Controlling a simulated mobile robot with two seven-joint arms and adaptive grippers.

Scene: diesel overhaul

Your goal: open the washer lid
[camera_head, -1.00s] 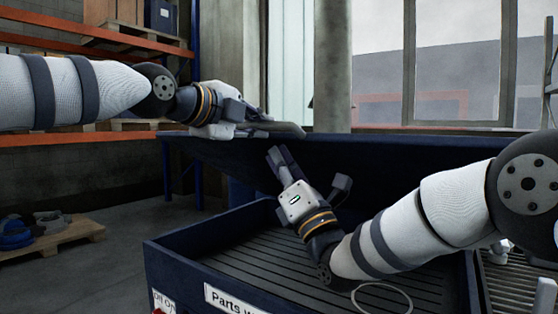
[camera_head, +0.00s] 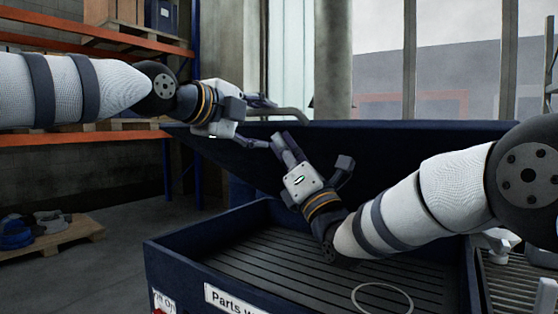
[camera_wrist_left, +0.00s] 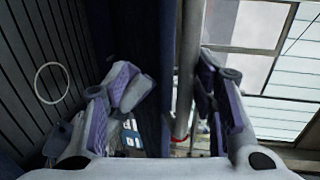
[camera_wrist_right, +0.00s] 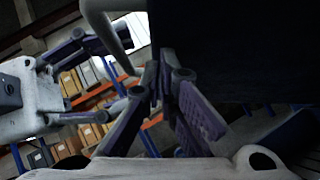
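The parts washer's dark blue lid (camera_head: 400,150) is partly raised and tilted above its tub (camera_head: 215,225). A grey bar handle (camera_head: 290,110) shows at its upper edge. My left gripper (camera_head: 269,122) is open at the lid's upper left edge; in the left wrist view its fingers (camera_wrist_left: 155,80) are spread either side of the lid edge and the grey bar (camera_wrist_left: 187,70). My right gripper (camera_head: 282,143) is under the lid, in front of its inner face. In the right wrist view its fingers (camera_wrist_right: 163,78) are together, with the lid (camera_wrist_right: 225,50) close beside them and nothing visible between.
The tub has a ribbed floor with a pale ring (camera_head: 382,298) on it. Orange shelving (camera_head: 70,40) stands at the left, with a pallet (camera_head: 50,235) of parts on the floor below. A rack with metal bars (camera_head: 515,280) is right of the tub.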

